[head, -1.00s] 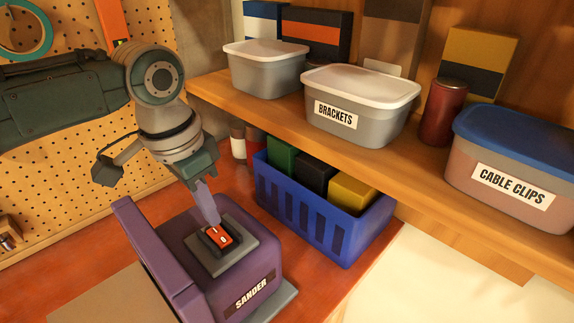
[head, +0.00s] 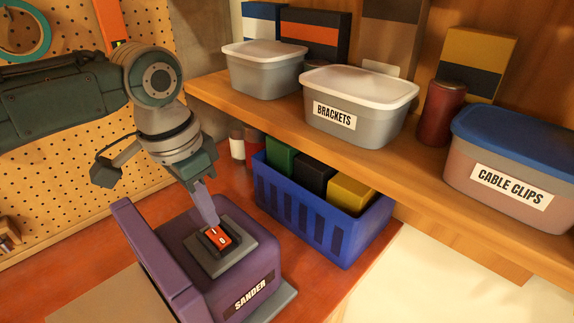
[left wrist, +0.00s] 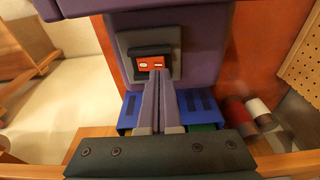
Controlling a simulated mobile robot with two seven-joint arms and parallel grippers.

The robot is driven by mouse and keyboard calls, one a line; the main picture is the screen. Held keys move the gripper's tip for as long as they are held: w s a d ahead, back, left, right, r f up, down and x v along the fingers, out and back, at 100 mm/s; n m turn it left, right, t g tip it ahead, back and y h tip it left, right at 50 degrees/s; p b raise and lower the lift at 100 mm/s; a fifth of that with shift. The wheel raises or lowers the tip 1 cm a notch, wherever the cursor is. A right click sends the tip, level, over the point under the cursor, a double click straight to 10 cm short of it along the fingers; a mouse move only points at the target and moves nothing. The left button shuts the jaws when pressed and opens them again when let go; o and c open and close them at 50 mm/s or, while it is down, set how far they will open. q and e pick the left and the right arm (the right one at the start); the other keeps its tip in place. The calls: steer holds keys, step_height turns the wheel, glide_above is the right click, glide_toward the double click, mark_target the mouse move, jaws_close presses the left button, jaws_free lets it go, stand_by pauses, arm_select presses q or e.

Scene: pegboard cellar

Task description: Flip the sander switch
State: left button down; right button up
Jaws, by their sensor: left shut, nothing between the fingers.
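The purple sander (head: 178,262) stands on the red-brown bench, with a "SANDER" label on its front. Its red rocker switch (head: 218,237) sits in a black frame on a grey plate on top; it also shows in the left wrist view (left wrist: 151,63). My left gripper (head: 213,222) is shut and empty, pointing down with its fingertips at the far edge of the switch. In the left wrist view the closed fingertips (left wrist: 157,72) are right at the switch's edge; whether they touch it I cannot tell. My right gripper is not in view.
A blue crate (head: 283,207) with several boxes stands just behind the sander. A wooden shelf (head: 222,96) above it carries a "BRACKETS" bin (head: 351,133) and a "CABLE CLIPS" bin (head: 478,192). A pegboard (head: 60,160) is at the left.

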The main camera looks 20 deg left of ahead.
mark_target(212, 232)
arm_select(q)
steer(key=shift+f+b, duration=0.65)
steer(key=shift+f, duration=0.3)
stand_by(0.5)
step_height(212, 232, up, 7)
steer(key=p, duration=0.8)
steer(key=shift+r, duration=0.1)
